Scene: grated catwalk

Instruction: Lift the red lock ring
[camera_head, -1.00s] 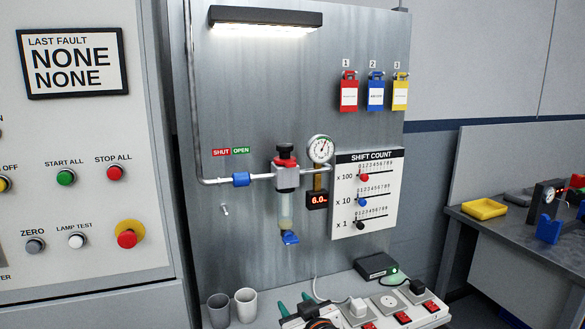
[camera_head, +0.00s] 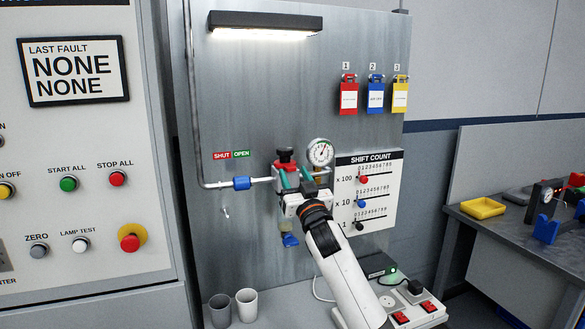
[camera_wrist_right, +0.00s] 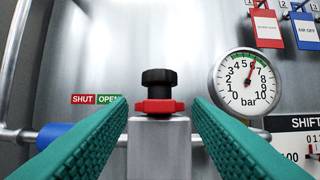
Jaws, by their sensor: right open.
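The red lock ring (camera_wrist_right: 159,106) sits under the black knob (camera_wrist_right: 159,83) on top of the grey regulator body (camera_wrist_right: 158,142) in the right wrist view. In the head view the ring (camera_head: 285,165) shows just left of my right gripper. My right gripper (camera_head: 295,181) is open, with its green fingers in front of the regulator. In the right wrist view the fingers (camera_wrist_right: 158,118) stand left and right of the ring, with a gap on both sides. The ring appears apart from both fingers. My left gripper is not in view.
A round pressure gauge (camera_wrist_right: 247,82) stands close to the right finger. A pipe with a blue fitting (camera_head: 242,183) runs in from the left. The shift count board (camera_head: 379,193) is to the right. Two cups (camera_head: 246,306) stand below on the ledge.

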